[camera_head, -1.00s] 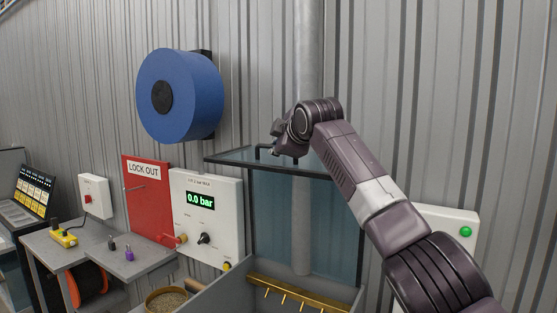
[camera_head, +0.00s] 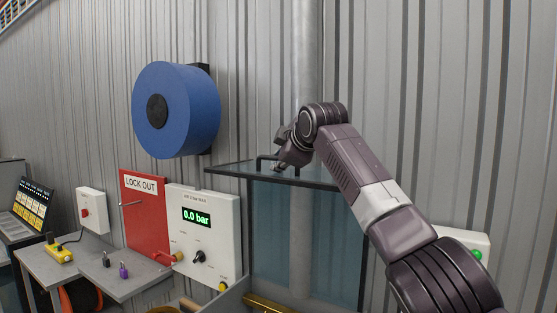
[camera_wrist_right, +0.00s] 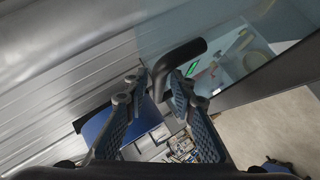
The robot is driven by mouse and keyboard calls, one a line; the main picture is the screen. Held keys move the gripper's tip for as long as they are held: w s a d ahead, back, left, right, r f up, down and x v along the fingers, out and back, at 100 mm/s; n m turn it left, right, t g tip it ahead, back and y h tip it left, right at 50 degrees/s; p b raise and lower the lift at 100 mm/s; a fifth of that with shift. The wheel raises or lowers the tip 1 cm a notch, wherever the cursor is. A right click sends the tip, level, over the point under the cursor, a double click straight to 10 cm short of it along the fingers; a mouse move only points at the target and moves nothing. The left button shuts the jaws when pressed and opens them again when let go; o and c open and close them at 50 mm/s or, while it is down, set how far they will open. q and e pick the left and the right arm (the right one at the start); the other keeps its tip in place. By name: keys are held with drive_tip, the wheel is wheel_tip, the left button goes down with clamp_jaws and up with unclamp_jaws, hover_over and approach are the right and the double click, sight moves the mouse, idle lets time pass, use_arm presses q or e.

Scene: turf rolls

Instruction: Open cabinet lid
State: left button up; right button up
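The cabinet lid (camera_head: 232,172) is a dark-framed glass panel with a black bar handle (camera_head: 262,157). In the head view it is seen almost edge-on, above an upright glass pane (camera_head: 275,235). My right gripper (camera_head: 282,162) is at the handle, coming from the upper right. In the right wrist view the black handle (camera_wrist_right: 183,58) passes between the two fingers of my right gripper (camera_wrist_right: 159,82), which look closed around it; the exact contact is partly hidden. My left gripper is not in view.
A red lock-out board (camera_head: 143,215) and a white panel (camera_head: 203,232) reading 0.0 bar are left of the cabinet. A blue reel (camera_head: 185,110) hangs on the corrugated wall. A grey vertical pipe (camera_head: 307,60) runs behind my gripper. A grey table (camera_head: 55,270) stands lower left.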

drive_tip(key=shift+r, duration=0.1)
drive_tip(key=shift+s+r, duration=0.25)
drive_tip(key=shift+s, duration=0.1)
drive_tip(key=v, duration=1.1)
drive_tip(key=shift+d+f, duration=0.2)
drive_tip(key=shift+f, duration=0.1)
